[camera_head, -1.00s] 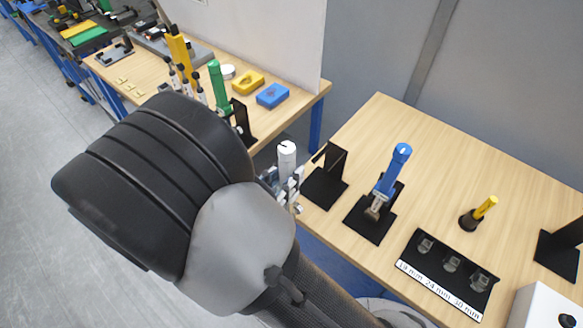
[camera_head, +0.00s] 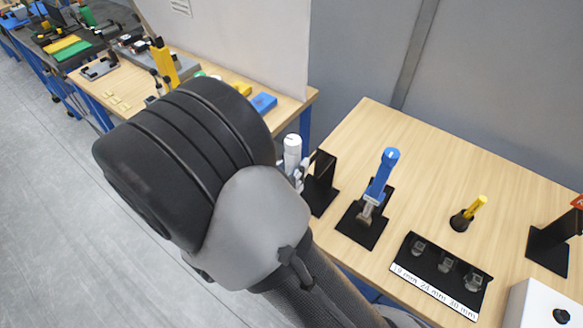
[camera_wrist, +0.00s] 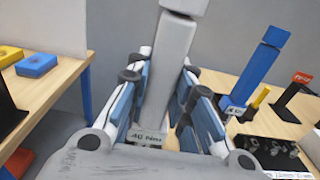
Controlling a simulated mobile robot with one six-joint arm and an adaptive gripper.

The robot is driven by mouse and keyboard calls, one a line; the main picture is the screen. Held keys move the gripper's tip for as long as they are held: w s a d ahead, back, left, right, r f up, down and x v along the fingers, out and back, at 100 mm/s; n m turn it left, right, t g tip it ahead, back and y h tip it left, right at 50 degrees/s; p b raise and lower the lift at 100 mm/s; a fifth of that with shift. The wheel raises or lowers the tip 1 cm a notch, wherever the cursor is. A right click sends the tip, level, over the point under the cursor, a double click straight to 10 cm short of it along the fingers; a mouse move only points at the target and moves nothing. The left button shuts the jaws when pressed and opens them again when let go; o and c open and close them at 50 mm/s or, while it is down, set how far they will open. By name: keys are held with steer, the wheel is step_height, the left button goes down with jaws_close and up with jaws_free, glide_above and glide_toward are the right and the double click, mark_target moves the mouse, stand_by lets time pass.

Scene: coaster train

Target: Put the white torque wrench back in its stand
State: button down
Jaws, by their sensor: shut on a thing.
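The white torque wrench (camera_head: 292,150) stands roughly upright in my gripper (camera_head: 297,176), just left of an empty black stand (camera_head: 321,184) on the near table. In the wrist view my gripper (camera_wrist: 160,108) is shut on the wrench's pale grey-white body (camera_wrist: 170,60), with a small label low between the fingers. In the head view my arm hides the wrench's lower part and most of the fingers. Whether the wrench touches the stand cannot be told.
A blue wrench (camera_head: 381,178) sits in its own black stand right of the empty one. A socket tray (camera_head: 438,270), a yellow-handled tool (camera_head: 468,213) and another black stand (camera_head: 550,245) are further right. A second table (camera_head: 120,75) stands at left.

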steer(key=shift+w+r, duration=0.1)
steer(key=shift+w+d, duration=0.5)
steer(key=shift+w, duration=0.05)
steer(key=shift+w+d, duration=0.2)
steer(key=shift+w, duration=0.05)
steer(key=shift+x, duration=1.3)
steer(key=shift+w+d, duration=0.2)
steer(key=shift+w, duration=0.05)
steer(key=shift+x, duration=1.9)
steer(key=shift+w+d+r, duration=0.15)
steer(key=shift+w+d, duration=0.05)
steer(key=shift+w, duration=0.1)
